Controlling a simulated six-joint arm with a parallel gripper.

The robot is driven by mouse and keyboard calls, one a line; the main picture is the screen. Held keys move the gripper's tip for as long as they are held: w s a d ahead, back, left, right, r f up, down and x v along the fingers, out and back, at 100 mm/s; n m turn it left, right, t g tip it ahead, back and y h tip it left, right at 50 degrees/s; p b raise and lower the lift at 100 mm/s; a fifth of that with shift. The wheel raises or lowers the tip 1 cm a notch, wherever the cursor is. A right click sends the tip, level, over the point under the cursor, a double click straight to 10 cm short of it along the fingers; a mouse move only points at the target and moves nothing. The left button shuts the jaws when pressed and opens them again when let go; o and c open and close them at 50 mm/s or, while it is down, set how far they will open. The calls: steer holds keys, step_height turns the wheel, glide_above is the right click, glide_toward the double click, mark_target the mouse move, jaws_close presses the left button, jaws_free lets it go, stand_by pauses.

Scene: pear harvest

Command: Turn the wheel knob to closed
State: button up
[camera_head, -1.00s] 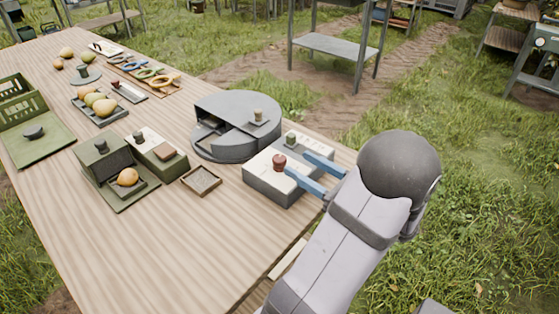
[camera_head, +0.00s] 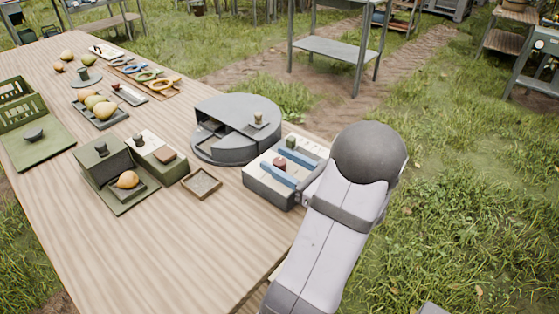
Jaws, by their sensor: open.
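A pale grey box (camera_head: 266,196) near the right edge of the table carries a red-brown knob (camera_head: 280,163) and a dark green knob (camera_head: 291,142). My gripper (camera_head: 273,160), with two blue fingers, is open over this box. The red-brown knob shows between the fingers, with a gap to them; the green knob is beyond the far finger. A round grey drum (camera_head: 218,106) behind the box has an open sector and a small olive knob (camera_head: 258,117) on a lower plate. I cannot tell which knob the wheel knob is, or its setting.
A small wooden tray (camera_head: 201,183) lies left of the box. A green box with a pear (camera_head: 128,179) stands further left. A tray of pears (camera_head: 100,109), a green crate (camera_head: 15,104) and tools (camera_head: 150,76) are further back. The front tabletop is clear.

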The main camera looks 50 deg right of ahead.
steer(key=shift+w, duration=0.1)
steer(key=c, duration=1)
steer(key=shift+c, duration=0.2)
steer(key=shift+y, duration=0.3)
steer(key=n+y+p, duration=0.1)
steer(key=n+y, duration=0.2)
steer(key=y, duration=0.1)
steer(key=shift+r+g+p, duration=0.15)
steer(key=shift+g+p, duration=0.15)
steer(key=shift+n+g+y+p, duration=0.45)
steer(key=shift+n+y, duration=0.45)
steer(key=shift+y, duration=0.5)
